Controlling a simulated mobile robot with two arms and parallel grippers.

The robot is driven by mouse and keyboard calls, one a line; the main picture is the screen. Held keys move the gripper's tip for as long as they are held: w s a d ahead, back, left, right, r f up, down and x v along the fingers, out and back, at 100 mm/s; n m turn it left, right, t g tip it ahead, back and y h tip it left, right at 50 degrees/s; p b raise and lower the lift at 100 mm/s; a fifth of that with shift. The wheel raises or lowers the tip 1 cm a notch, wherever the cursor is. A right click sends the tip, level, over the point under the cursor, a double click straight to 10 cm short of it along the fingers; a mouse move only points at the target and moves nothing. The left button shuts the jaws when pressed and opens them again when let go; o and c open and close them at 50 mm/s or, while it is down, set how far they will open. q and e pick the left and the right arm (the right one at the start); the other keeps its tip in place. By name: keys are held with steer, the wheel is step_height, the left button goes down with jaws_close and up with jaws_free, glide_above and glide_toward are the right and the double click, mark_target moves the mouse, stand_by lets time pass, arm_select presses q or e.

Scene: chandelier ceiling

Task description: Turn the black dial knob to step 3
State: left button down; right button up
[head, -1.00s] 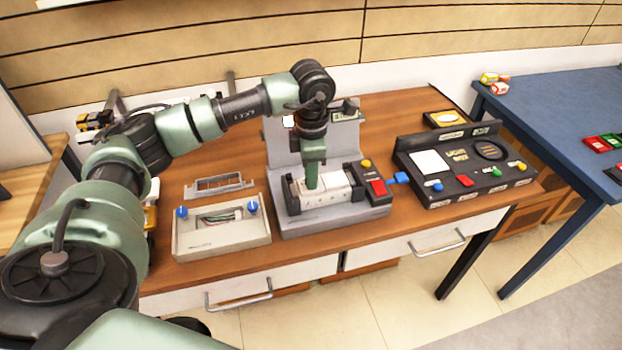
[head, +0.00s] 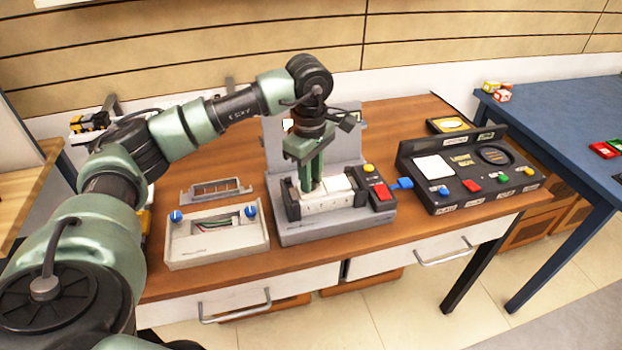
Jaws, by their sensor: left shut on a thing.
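My left gripper (head: 311,184) reaches down from above onto the white-topped unit (head: 342,188) set in the grey machine (head: 335,234) at the middle of the table. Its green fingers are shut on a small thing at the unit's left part. This fits the black dial knob, but the fingers hide it, so I cannot read its step. Small marks on the unit's front are too small to read. My right gripper is out of view.
A red button (head: 381,191) and a yellow button (head: 368,168) sit right of the fingers. A grey box with blue knobs (head: 217,238) stands left, a black control panel (head: 465,177) right. A blue table (head: 553,130) stands further right.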

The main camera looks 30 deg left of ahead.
arm_select(q)
steer(key=shift+m, duration=0.4)
steer(key=c, duration=1.2)
jaws_free()
step_height(320, 180, up, 8)
steer(key=shift+s+f+b, duration=0.1)
steer(key=shift+b, duration=0.3)
steer(key=shift+f, duration=0.1)
